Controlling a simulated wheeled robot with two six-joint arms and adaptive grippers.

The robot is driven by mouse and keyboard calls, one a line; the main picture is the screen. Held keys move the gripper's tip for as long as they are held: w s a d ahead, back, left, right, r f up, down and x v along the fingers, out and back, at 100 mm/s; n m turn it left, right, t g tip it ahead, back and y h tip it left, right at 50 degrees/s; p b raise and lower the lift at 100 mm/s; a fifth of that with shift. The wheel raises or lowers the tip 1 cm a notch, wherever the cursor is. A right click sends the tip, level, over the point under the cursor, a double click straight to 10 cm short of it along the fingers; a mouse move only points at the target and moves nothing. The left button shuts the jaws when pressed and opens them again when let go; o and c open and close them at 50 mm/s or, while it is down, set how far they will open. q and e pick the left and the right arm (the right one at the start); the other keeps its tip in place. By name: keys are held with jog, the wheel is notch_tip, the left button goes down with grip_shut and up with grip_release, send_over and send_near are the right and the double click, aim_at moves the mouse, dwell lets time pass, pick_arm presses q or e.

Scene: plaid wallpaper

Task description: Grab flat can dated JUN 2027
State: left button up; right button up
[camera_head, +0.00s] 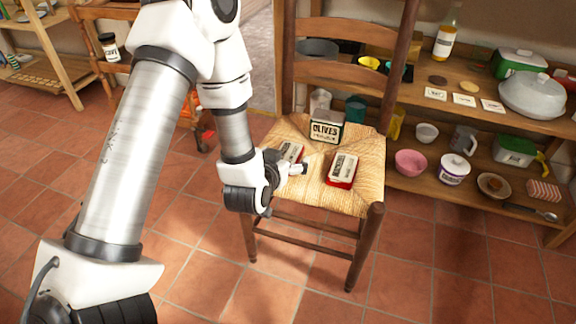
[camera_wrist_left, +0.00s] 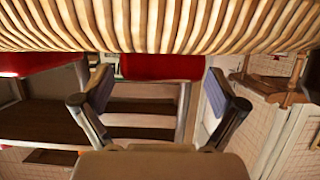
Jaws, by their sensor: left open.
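A chair's woven seat (camera_head: 365,187) holds two flat cans with pale printed tops and red sides. The left flat can (camera_head: 291,151) is partly hidden by my left gripper (camera_head: 292,167). The right flat can (camera_head: 343,168) lies clear of it. Dates are too small to read. My left gripper is open and low at the seat's left side, beside the left can. In the left wrist view, which looks upside down, a red can side (camera_wrist_left: 160,66) shows beyond and between the open fingers (camera_wrist_left: 160,103). Another red side (camera_wrist_left: 30,63) shows at left. My right gripper is not seen.
A tin marked OLIVES (camera_head: 326,129) stands behind the flat cans on the seat. The chair's slatted back (camera_head: 350,72) rises behind it. Shelves (camera_head: 420,185) with bowls and jars stand at the right. Tiled floor (camera_head: 200,265) is open in front.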

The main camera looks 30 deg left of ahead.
pick_arm(q)
jog(key=x, duration=0.2)
jog(key=shift+w+a+f, duration=0.1)
jog(key=shift+w+f, duration=0.05)
jog(key=shift+w, duration=0.05)
jog(key=c, duration=1.3)
jog(key=shift+c, duration=0.2)
